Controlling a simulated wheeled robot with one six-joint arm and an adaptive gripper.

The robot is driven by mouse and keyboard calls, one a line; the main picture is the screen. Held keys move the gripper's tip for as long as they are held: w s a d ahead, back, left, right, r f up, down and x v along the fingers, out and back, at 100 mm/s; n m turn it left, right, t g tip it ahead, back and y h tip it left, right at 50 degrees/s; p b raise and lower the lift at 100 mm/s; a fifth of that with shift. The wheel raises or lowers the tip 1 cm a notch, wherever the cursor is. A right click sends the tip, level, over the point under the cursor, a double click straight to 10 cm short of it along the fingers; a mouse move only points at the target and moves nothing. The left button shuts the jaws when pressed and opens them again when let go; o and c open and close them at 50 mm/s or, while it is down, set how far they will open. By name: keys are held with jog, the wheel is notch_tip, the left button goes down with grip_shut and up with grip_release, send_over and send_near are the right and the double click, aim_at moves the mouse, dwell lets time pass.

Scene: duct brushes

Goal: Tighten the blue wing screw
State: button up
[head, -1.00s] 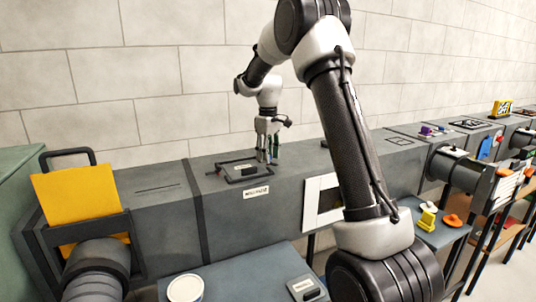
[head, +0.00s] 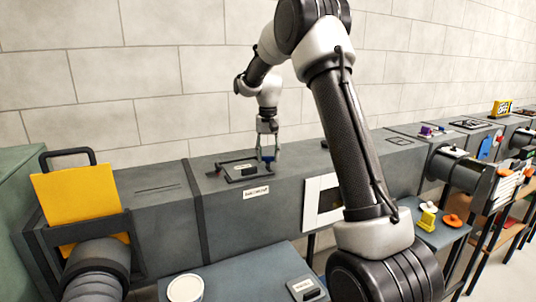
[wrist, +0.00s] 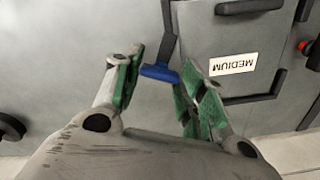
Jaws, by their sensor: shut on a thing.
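The blue wing screw (wrist: 158,73) sits between the fingertips of my gripper (wrist: 158,80) in the wrist view. Its flat bar spans crosswise from one green-padded finger to the other, and a dark strip runs up behind it. In the head view my gripper (head: 268,154) points down at the top of the grey duct, beside a dark-framed hatch (head: 243,170).
A yellow plate (head: 75,205) stands in a slot at the left. A white round lid (head: 185,288) lies on the front table. A tiled wall is close behind the duct.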

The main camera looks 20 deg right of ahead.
jog(key=m, duration=0.6)
jog(key=shift+m, duration=0.3)
jog(key=m, duration=0.5)
jog(key=shift+r, duration=0.1)
jog(key=shift+m, duration=0.3)
jog(key=o, duration=1)
notch_tip(320, 180, up, 12)
dwell(0.3)
